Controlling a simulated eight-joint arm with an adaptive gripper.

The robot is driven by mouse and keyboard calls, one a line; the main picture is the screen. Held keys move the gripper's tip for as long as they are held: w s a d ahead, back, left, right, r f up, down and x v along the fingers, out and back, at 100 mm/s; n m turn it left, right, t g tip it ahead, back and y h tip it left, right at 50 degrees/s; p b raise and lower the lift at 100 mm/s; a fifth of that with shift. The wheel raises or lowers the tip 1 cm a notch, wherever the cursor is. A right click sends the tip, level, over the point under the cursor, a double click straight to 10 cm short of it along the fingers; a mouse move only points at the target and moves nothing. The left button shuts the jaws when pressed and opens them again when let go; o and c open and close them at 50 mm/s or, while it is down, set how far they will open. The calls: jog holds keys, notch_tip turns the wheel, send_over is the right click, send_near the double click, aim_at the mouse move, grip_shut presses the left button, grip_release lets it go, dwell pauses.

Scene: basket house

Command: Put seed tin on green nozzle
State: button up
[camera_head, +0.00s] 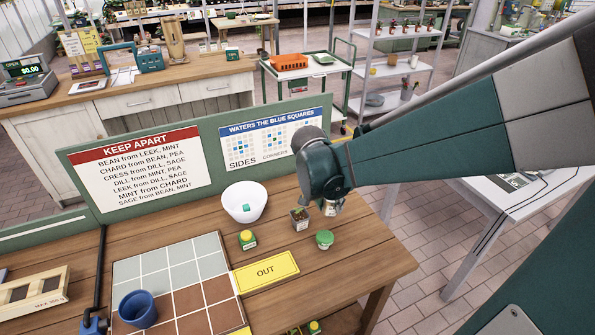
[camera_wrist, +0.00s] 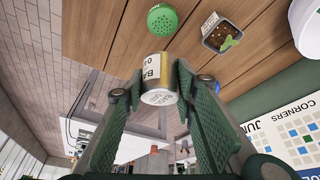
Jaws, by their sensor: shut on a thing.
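My gripper (camera_head: 322,203) is shut on the seed tin (camera_wrist: 156,72), a small cylinder with a white, lettered label and gold-coloured side. The tin hangs above the bench near its right end; it also shows under my gripper in the head view (camera_head: 331,209), partly hidden by the fingers. The green nozzle (camera_head: 324,238) stands on the bench below my gripper. In the wrist view, the nozzle (camera_wrist: 162,19) shows a round green top with small holes, apart from the tin.
A small seedling pot (camera_head: 300,220) stands just left of the nozzle. A white bowl (camera_head: 244,202), a yellow-capped green item (camera_head: 247,240) and the yellow OUT sign (camera_head: 265,272) are further left. A green board (camera_head: 218,150) with signs edges the bench's back.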

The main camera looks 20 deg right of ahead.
jog(key=shift+a, duration=0.1)
jog(key=shift+s+a+m+g+h+p, duration=0.1)
jog(key=shift+a+m+g+h+p, duration=0.15)
jog(key=shift+m+p, duration=0.25)
jog(key=shift+s+a+m+g+h+p, duration=0.15)
jog(key=shift+m+h+p, duration=0.25)
jog(key=shift+m, duration=0.2)
jog(key=shift+s+a+r+m+g+h+p, duration=0.15)
jog(key=shift+m+h+p, duration=0.25)
jog(key=shift+m, duration=0.25)
jog(key=shift+s+a+r+m+g+h+p, duration=0.15)
jog(key=shift+m+h+p, duration=0.15)
jog(key=shift+m, duration=0.35)
jog(key=shift+f, duration=0.15)
jog(key=b, duration=0.1)
send_over(325, 234)
jog(key=shift+s+f, duration=0.1)
jog(key=shift+f, duration=2.75)
jog(key=shift+f+b, duration=0.65)
jog(key=shift+f, duration=1.4)
jog(key=shift+f, duration=0.15)
